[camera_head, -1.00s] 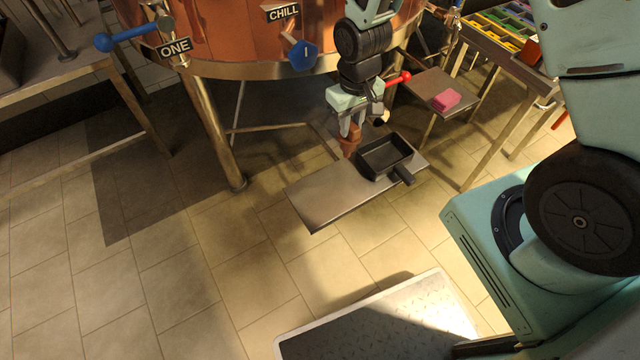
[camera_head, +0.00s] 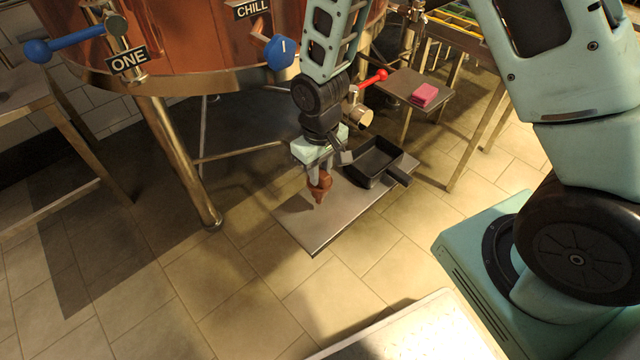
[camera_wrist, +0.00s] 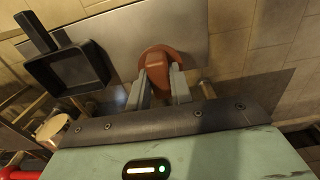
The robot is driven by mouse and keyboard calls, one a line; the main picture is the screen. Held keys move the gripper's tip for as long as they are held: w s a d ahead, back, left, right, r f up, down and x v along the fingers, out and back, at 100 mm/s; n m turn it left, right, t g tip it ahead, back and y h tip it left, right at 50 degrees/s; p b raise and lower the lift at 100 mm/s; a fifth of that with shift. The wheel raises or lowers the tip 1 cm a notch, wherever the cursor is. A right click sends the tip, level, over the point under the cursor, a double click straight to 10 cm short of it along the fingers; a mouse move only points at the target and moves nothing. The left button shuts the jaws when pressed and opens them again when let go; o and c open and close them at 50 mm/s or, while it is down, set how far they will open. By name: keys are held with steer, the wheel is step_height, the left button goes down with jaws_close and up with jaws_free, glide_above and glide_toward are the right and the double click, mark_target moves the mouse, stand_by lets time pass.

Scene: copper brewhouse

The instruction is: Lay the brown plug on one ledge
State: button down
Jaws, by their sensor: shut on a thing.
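The brown plug (camera_head: 320,187) is held in my gripper (camera_head: 318,176), tapered end down, over the left part of a metal ledge (camera_head: 308,229). In the wrist view the plug (camera_wrist: 160,55) sits between the two fingers of my gripper (camera_wrist: 160,82), with the ledge (camera_wrist: 200,22) behind it. I cannot tell whether the plug's tip touches the ledge. A second, smaller ledge (camera_head: 405,84) at the upper right carries a pink block (camera_head: 424,94).
A black pan (camera_head: 366,166) with a handle sits on the right part of the metal ledge; the ledge's left part is bare. A copper vessel (camera_head: 190,40) with a blue handle (camera_head: 279,52) stands behind. A red-handled valve (camera_head: 376,76) is close to my arm.

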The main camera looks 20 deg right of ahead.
steer(key=shift+f+b, duration=0.55)
steer(key=shift+f, duration=1.1)
steer(key=shift+f, duration=0.15)
steer(key=c, duration=1.3)
jaws_free()
steer(key=shift+o, duration=0.2)
step_height(320, 180, up, 12)
steer(key=p, duration=0.4)
steer(key=shift+r+p, duration=0.2)
steer(key=shift+p, duration=0.2)
steer(key=s+a+r+n, duration=0.2)
steer(key=s+a+r, duration=0.1)
steer(key=s+r, duration=0.4)
steer(key=s+a+r+n, duration=0.2)
steer(key=s+r, duration=0.5)
steer(key=s, duration=0.6)
steer(key=shift+a+r+y, duration=0.3)
steer(key=shift+a, duration=0.3)
